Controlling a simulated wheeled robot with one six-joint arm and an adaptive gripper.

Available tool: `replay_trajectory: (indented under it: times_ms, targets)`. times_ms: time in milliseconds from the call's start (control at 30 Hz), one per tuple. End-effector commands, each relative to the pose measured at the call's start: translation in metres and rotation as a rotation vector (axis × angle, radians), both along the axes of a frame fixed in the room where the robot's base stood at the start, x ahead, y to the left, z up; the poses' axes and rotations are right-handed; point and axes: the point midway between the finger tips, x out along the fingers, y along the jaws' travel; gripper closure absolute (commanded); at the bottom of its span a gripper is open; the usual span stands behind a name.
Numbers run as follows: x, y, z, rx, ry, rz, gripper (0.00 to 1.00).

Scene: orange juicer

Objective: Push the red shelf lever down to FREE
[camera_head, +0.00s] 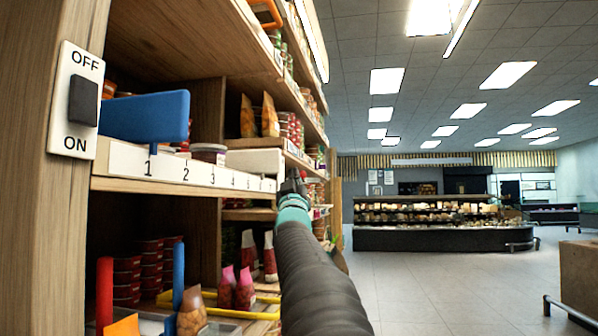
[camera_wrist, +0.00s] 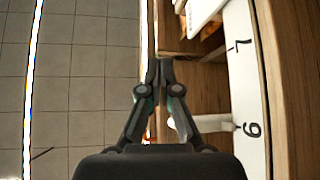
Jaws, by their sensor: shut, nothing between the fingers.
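A red upright bar (camera_head: 105,290) stands at the lower left of the shelf in the head view, and I cannot tell whether it is the red lever. No FREE label can be read in either view. My gripper (camera_head: 293,182) is at the right end of the numbered white strip (camera_head: 135,160), far to the right of the red bar and higher. In the wrist view my gripper (camera_wrist: 160,68) has its fingertips together with nothing between them. It is beside the shelf edge, left of the strip's 7 and 6. A small orange-red spot (camera_wrist: 148,135) shows behind the fingers, too hidden to identify.
An OFF/ON switch (camera_head: 83,100) is on the wooden side post. A blue paddle (camera_head: 148,116) rises above number 1. A blue bar (camera_head: 178,276), yellow frame (camera_head: 208,310) and packets stand on the lower shelf. The aisle floor (camera_head: 440,290) at right is free.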

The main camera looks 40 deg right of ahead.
Motion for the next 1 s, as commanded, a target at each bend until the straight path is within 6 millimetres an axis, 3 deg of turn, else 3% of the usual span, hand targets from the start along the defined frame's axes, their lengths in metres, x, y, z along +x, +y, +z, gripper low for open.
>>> replay_trajectory:
  times_ms: [400, 633, 1000]
  targets:
    - [0.04, -0.032, 0.044, 0.0, 0.001, -0.002, 1.0]
    - [0.052, -0.054, 0.024, 0.0, 0.001, -0.004, 1.0]
    - [0.056, -0.06, 0.018, 0.0, 0.001, -0.002, 1.0]
